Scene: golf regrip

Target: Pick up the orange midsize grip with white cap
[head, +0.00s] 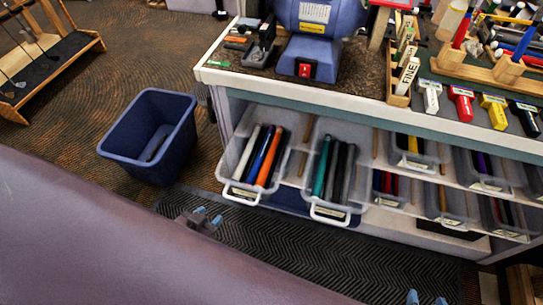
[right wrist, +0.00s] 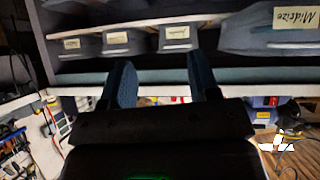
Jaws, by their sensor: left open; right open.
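An orange grip (head: 270,157) lies in the leftmost clear pull-out bin (head: 243,196) on the shelf under the bench, beside a blue grip (head: 258,153) and a white one. I cannot make out a white cap on it. My left gripper (head: 208,217) is open and empty, low in front of that bin and to its left, apart from it. My right gripper (head: 426,299) is open at the bottom edge of the head view, far right of the orange grip. In the right wrist view the right gripper's blue fingers (right wrist: 164,80) are apart with nothing between them.
A second bin (head: 330,212) with teal and dark grips stands just right, and more bins fill the shelves further right. A blue waste bin (head: 148,133) stands on the floor at left. The right wrist view shows a bin labelled "Midsize" (right wrist: 272,38). The floor mat (head: 300,250) is clear.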

